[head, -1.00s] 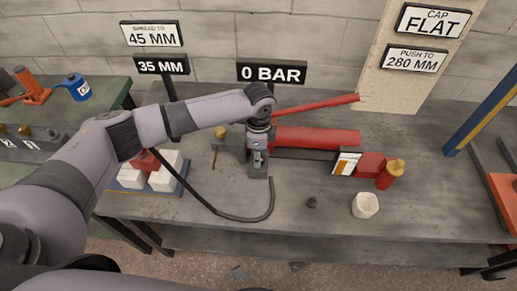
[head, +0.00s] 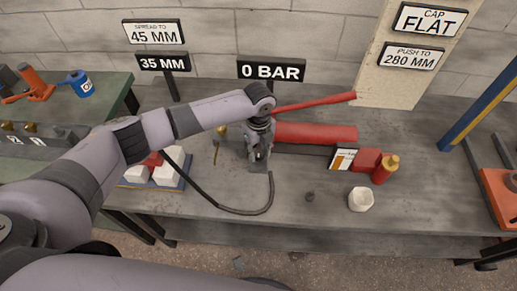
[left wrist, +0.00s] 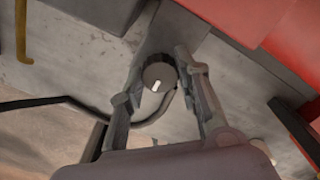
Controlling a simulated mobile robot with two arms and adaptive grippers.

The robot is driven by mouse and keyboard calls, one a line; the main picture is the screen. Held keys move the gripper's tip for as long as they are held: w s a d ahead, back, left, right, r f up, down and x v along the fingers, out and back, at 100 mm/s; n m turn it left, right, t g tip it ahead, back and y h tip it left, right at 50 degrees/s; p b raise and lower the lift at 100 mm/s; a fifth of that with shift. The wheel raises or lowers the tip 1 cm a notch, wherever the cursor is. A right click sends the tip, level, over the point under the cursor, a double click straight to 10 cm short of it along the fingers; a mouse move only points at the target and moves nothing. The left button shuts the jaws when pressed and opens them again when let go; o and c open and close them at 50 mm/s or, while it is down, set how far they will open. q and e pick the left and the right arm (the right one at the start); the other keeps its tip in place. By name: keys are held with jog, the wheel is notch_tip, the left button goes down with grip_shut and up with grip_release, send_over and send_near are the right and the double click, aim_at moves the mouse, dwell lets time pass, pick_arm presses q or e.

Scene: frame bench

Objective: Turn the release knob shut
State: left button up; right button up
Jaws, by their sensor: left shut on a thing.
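The release knob (left wrist: 157,71) is a dark round knob with a white pointer mark, seen in the left wrist view. My left gripper (left wrist: 164,62) has a finger on each side of it and is shut on it. In the head view my left gripper (head: 259,154) points down at the left end of the red pump (head: 315,133), and hides the knob. The pump's long red handle (head: 315,101) slants up to the right. My right gripper is not in view.
The 0 BAR sign (head: 271,70) stands behind the pump. A black hose (head: 230,209) curves over the bench in front. The front middle of the bench is mostly clear.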

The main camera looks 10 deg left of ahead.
aim_at(259, 153)
pick_arm(q)
jog(key=shift+m, duration=0.3)
dwell(0.4)
jog(key=o, duration=1.1)
jog(key=shift+o, duration=0.2)
notch_tip(259, 153, up, 12)
